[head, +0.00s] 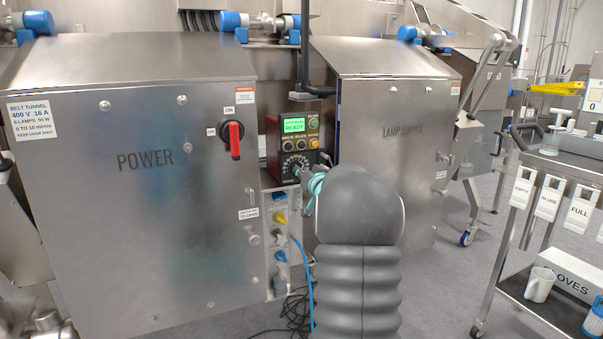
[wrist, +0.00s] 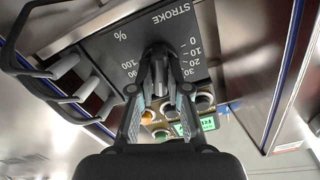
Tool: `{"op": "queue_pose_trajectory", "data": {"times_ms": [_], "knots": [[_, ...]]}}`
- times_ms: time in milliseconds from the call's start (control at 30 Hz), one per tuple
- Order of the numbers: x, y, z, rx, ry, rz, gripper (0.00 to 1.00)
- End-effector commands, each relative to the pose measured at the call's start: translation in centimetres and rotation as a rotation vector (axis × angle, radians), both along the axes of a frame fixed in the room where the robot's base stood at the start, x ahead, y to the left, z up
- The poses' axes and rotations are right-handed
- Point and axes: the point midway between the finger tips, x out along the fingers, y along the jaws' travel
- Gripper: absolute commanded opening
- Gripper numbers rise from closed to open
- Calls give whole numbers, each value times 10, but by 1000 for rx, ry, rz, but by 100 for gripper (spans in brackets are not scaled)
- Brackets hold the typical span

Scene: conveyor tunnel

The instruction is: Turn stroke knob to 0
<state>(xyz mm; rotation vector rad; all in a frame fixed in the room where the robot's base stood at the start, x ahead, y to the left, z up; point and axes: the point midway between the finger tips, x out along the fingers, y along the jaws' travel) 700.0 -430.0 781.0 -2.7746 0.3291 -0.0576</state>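The stroke knob (wrist: 158,68) is dark and sits on a black panel printed STROKE and %, with 0 to 30 on the right of the wrist view and higher values up to 100 on the left. The panel looks turned over in this view. My gripper (wrist: 159,94) has its two fingers apart, one on each side of the knob. I cannot tell whether they touch it, and the knob's pointer is not clear. In the head view the dial (head: 293,163) is low on the control box (head: 272,141), and my arm partly hides my gripper.
A green display (head: 293,126) reads READY above several buttons. The POWER cabinet (head: 150,215) with a red-handled switch (head: 235,140) stands left, the LAMP SUPPLY cabinet (head: 405,170) right. A blue cable (head: 308,270) hangs below the box. A cart (head: 540,180) stands at the right.

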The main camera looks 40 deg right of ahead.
Motion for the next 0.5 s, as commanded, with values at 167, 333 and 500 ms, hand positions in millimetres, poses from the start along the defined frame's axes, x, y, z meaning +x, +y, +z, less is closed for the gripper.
{"op": "queue_pose_trajectory", "data": {"times_ms": [167, 333, 500], "knots": [[0, 0, 0, 0, 0, 0, 0], [0, 0, 0, -12, 3, 0, 0], [0, 0, 0, -62, 14, 0, 0]]}}
